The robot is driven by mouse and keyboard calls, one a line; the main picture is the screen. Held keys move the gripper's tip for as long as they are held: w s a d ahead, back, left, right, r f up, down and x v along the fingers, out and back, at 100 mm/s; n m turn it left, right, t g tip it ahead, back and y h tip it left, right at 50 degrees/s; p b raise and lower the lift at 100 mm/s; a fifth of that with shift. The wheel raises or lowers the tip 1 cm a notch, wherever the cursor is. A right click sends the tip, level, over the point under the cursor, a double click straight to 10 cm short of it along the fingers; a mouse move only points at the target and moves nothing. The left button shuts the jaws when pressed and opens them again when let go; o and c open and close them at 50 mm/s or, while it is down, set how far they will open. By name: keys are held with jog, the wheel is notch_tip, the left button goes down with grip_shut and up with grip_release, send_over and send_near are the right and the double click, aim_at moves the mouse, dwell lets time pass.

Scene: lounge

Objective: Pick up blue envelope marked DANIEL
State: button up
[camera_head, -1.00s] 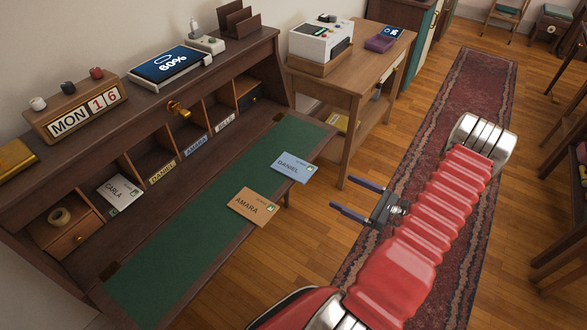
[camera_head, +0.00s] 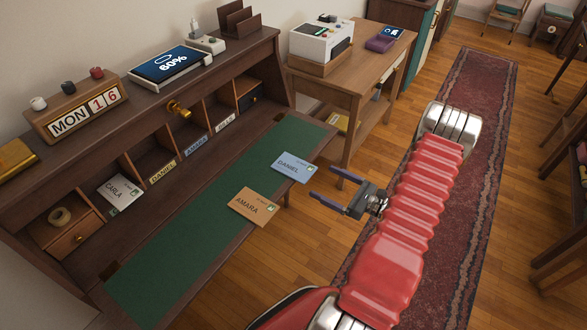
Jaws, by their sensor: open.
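The blue envelope marked DANIEL (camera_head: 295,167) lies flat at the right edge of the desk's green writing surface, partly over the wooden rim. My gripper (camera_head: 324,188) is open and empty, its two dark fingers pointing left. In the picture it is just right of and below the blue envelope, apart from it. Its exact height over the desk edge is hard to tell.
A tan envelope marked AMARA (camera_head: 253,206) lies near the blue one. The desk (camera_head: 205,180) has labelled pigeonholes; a white CARLA envelope (camera_head: 119,190) sits in one. A side table (camera_head: 358,85) with a printer (camera_head: 321,42) stands behind. The rug (camera_head: 470,150) is clear.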

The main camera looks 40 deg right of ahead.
jog(key=shift+w+a, duration=0.2)
jog(key=shift+w, duration=0.35)
jog(key=shift+x, duration=2.6)
jog(key=shift+a+f, duration=0.1)
jog(key=shift+c, duration=0.7)
jog(key=c, duration=1)
notch_tip(320, 180, up, 10)
jog(key=shift+a, duration=0.1)
